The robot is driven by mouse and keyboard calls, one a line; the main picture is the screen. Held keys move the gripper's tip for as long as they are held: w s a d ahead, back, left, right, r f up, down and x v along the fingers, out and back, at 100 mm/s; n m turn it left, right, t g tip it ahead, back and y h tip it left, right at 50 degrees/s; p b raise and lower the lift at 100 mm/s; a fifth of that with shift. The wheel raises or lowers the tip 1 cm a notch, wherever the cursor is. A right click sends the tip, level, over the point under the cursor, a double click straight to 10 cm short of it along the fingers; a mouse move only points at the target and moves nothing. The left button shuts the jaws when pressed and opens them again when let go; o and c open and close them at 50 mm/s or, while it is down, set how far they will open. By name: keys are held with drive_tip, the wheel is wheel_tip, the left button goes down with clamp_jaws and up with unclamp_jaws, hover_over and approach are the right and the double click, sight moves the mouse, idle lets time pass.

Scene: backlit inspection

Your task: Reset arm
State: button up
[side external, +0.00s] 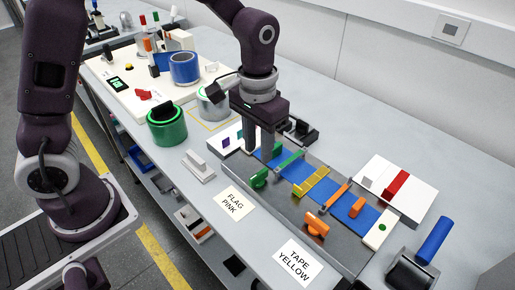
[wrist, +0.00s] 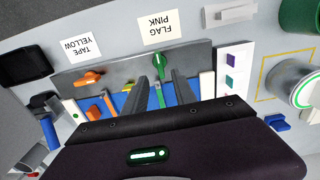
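My gripper (side external: 259,150) points down over the left end of a metal fixture (side external: 290,203) with a blue strip (side external: 331,191) on it. The wrist view shows my gripper's two dark fingers (wrist: 164,92) apart, with nothing held between them. A green lever (wrist: 160,95) on the fixture shows beyond the gap; contact cannot be told. A green knob (side external: 259,179) and an orange knob (side external: 316,224) sit on the fixture's front plate. They also show in the wrist view, the green knob (wrist: 158,63) near the fingers and the orange knob (wrist: 88,78) further left.
A green container (side external: 167,128) and a blue container (side external: 185,68) stand to the left. A white block (side external: 198,167) lies before them. Labels read FLAG PINK (side external: 236,203) and TAPE YELLOW (side external: 297,265).

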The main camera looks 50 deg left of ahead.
drive_tip(key=s+a+r+t, duration=0.2)
drive_tip(key=s+a+r, duration=0.1)
drive_tip(key=s+r, duration=0.4)
drive_tip(key=s+a+r+t, duration=0.3)
drive_tip(key=s+r, duration=0.4)
drive_tip(key=s, duration=0.4)
drive_tip(key=shift+s+a+t, duration=0.25)
drive_tip(key=shift+a+t, duration=0.05)
drive_tip(key=shift+a, duration=0.1)
